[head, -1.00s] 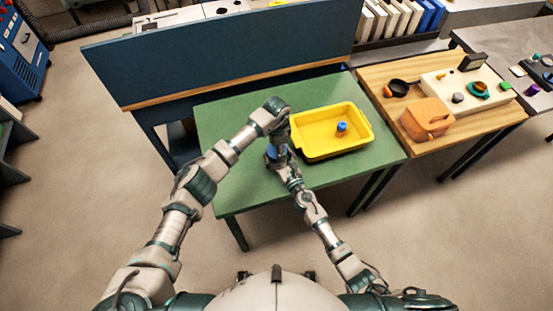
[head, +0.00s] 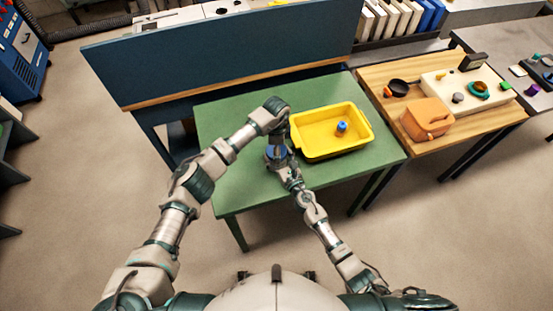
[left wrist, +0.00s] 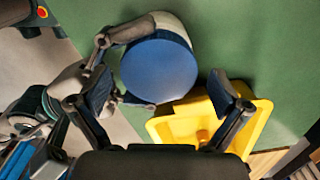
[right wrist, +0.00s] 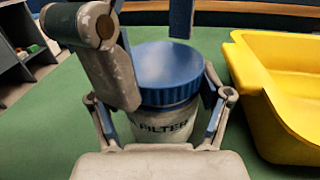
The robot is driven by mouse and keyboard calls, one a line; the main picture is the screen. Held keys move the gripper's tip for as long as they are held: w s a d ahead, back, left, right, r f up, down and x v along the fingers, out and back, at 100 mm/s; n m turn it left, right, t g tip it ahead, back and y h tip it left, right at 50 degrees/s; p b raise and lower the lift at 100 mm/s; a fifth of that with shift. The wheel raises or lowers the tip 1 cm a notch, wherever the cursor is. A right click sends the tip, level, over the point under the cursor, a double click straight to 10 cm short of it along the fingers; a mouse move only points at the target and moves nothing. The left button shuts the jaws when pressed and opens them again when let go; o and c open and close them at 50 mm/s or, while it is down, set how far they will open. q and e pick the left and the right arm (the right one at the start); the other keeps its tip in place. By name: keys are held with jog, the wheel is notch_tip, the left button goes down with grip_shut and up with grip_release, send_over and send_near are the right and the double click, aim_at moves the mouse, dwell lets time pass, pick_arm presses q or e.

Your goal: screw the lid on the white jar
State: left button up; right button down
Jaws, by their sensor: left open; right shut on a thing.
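The white jar (right wrist: 160,130) stands upright on the green table, with the word FILTER on its side. The round blue lid (right wrist: 165,75) sits level on top of it; whether its thread is engaged cannot be told. In the left wrist view the lid (left wrist: 160,68) fills the space ahead of my left gripper (left wrist: 150,95), which is open above it with a finger on each side, apart from the lid. My right gripper (right wrist: 160,100) is shut around the jar's body below the lid. In the head view my arms mostly hide the jar.
A yellow tray (head: 312,153) stands close to the right of the jar, with a small blue-topped thing (head: 341,128) in it. A blue panel (head: 220,50) rises behind the green table (head: 240,185). A wooden table (head: 450,140) with an orange container (head: 427,118) adjoins at right.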

pick_arm(q)
jog(key=shift+r, duration=0.15)
pick_arm(e)
jog(key=shift+f, duration=0.1)
pick_arm(q)
jog(key=shift+r, duration=2.1)
notch_tip(320, 180, up, 12)
pick_arm(e)
grip_release()
